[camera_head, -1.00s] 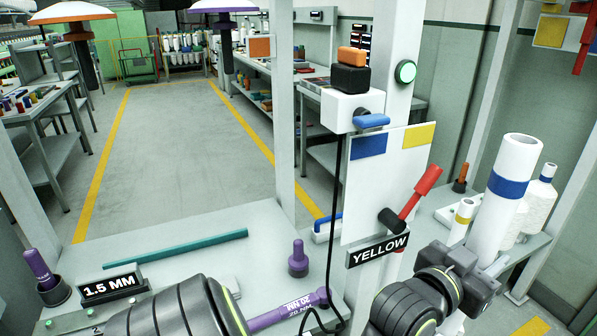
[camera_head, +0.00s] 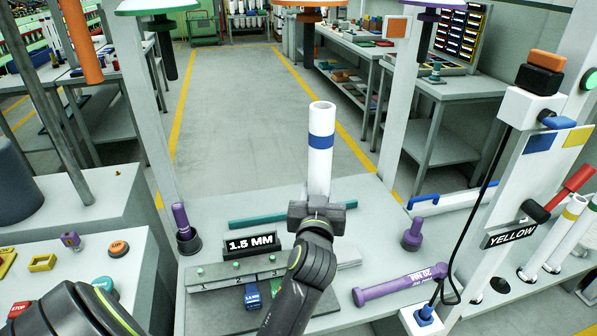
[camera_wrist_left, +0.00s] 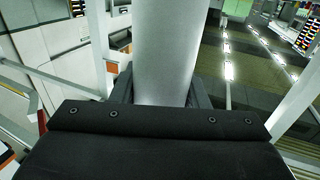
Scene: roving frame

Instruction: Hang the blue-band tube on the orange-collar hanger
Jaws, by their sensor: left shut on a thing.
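The blue-band tube (camera_head: 319,170) is white with a blue ring near its top. It stands upright in my left gripper (camera_head: 322,207), which is shut on its lower part. In the left wrist view the tube (camera_wrist_left: 165,50) rises between the fingers, its band out of sight. The orange-collar hanger (camera_head: 309,15) is at the top middle of the head view, with a dark spindle pointing down. The tube's open top shows below this spindle, apart from it in the picture. How far apart they are in depth I cannot tell. My right gripper is not in view.
White posts (camera_head: 402,95) stand on either side. Open floor lies behind.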

